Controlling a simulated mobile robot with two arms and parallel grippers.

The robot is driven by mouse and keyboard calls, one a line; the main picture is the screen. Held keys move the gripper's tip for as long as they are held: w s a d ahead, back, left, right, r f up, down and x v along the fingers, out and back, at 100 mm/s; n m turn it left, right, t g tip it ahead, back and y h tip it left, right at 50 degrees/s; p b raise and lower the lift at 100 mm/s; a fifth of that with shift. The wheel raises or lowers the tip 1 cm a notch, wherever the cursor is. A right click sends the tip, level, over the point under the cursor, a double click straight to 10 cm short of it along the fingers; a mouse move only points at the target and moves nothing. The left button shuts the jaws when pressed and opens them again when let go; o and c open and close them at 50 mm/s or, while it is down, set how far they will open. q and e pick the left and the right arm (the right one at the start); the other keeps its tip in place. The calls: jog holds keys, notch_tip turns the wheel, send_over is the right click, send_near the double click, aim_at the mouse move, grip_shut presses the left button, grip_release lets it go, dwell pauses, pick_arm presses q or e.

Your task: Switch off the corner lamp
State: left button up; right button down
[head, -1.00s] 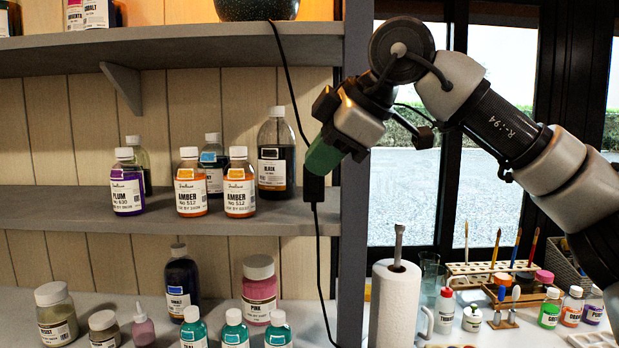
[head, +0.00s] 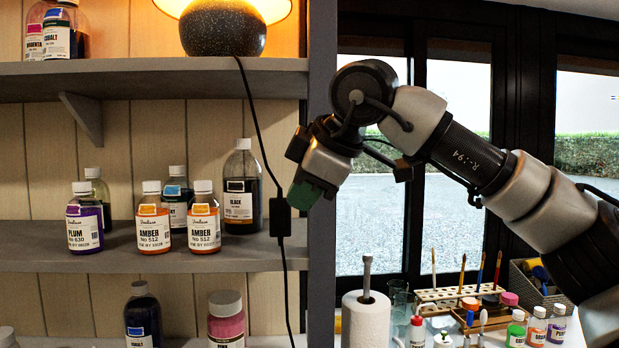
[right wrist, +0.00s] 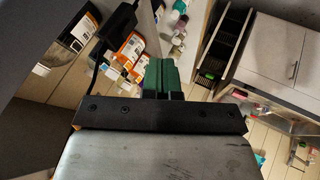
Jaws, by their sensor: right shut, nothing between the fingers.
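The lamp has a dark speckled round base (head: 222,27) on the top shelf, and its shade (head: 283,5), cut off by the top edge, glows warm orange, so it is lit. Its black cord (head: 255,115) hangs over the shelf edge to a black inline switch (head: 280,217) in front of the middle shelf. My right gripper (head: 304,196), with green fingers, is shut and empty just right of the switch, with a small gap in the picture. In the right wrist view its green fingers (right wrist: 162,76) are together, and the switch (right wrist: 120,20) appears up and left of them. My left gripper is not in view.
An amber bottle (head: 203,217) and a black-labelled bottle (head: 242,190) stand on the middle shelf (head: 130,250) left of the switch. The shelf's side post (head: 321,90) rises behind my gripper. A paper towel roll (head: 365,320) and a brush rack (head: 455,293) stand lower right.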

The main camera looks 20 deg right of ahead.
aim_at(287, 211)
jog(key=w+f, duration=0.1)
jog(key=w, duration=0.1)
jog(key=w+f+p, duration=0.2)
jog(key=w, duration=0.1)
jog(key=shift+w+a+f, duration=0.35)
jog(key=shift+a+f, duration=0.05)
jog(key=shift+w+d+p, duration=0.25)
jog(key=shift+w+p, duration=0.25)
jog(key=shift+w, duration=0.2)
